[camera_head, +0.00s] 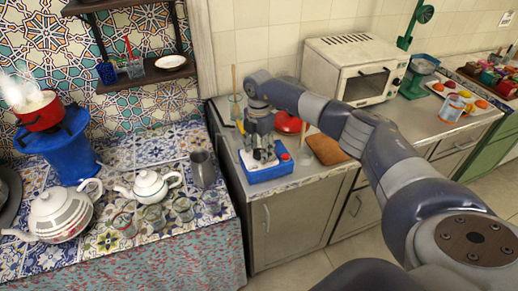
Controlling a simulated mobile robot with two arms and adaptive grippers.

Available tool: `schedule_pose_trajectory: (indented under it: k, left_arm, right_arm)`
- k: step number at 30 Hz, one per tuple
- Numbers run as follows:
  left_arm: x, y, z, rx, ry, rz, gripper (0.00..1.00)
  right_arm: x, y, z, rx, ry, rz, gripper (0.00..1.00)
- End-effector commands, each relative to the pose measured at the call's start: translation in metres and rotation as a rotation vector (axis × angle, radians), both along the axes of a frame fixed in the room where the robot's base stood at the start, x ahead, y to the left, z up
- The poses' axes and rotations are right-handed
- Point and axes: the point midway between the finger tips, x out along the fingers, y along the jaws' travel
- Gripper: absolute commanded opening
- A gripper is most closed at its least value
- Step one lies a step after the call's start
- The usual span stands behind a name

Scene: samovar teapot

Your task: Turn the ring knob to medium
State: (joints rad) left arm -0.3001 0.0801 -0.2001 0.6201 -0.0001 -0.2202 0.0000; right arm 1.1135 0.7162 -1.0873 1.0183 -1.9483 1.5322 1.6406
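A blue box-shaped unit (270,174) with a pale top sits at the near left corner of the grey counter; it looks like a small hob. A small red spot (284,157) shows on its right side; I cannot tell whether it is the ring knob. My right gripper (264,156) points down over the unit and covers much of its top. It is too small and dark to tell whether its fingers are open, shut or touching anything. My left gripper is not in view.
A white toaster oven (345,75) stands behind on the counter. A brown board (327,149) and red round object (290,123) lie right of the unit. Teapots (150,186), glasses and a grey jug (203,168) stand on the tiled table. A red pot (40,113) steams at left.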

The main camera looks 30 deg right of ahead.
Motion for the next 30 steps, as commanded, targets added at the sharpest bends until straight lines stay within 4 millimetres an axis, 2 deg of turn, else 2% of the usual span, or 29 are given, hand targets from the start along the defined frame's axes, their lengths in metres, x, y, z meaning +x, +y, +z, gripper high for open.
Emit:
schedule_pose_trajectory:
  k: [7,11,24,30]
  left_arm:
    - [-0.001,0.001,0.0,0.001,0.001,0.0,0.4]
    - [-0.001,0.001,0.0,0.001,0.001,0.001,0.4]
    - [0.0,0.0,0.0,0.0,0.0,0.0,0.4]
    - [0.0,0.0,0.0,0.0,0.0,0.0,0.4]
  right_arm:
    - [0.0,0.0,0.001,0.0,0.0,0.0,0.54]
    - [0.001,0.0,0.009,0.0,-0.001,0.001,0.54]
    - [0.001,0.0,0.094,0.0,-0.002,0.0,0.54]
    - [0.001,0.0,0.116,0.001,-0.001,0.001,0.54]
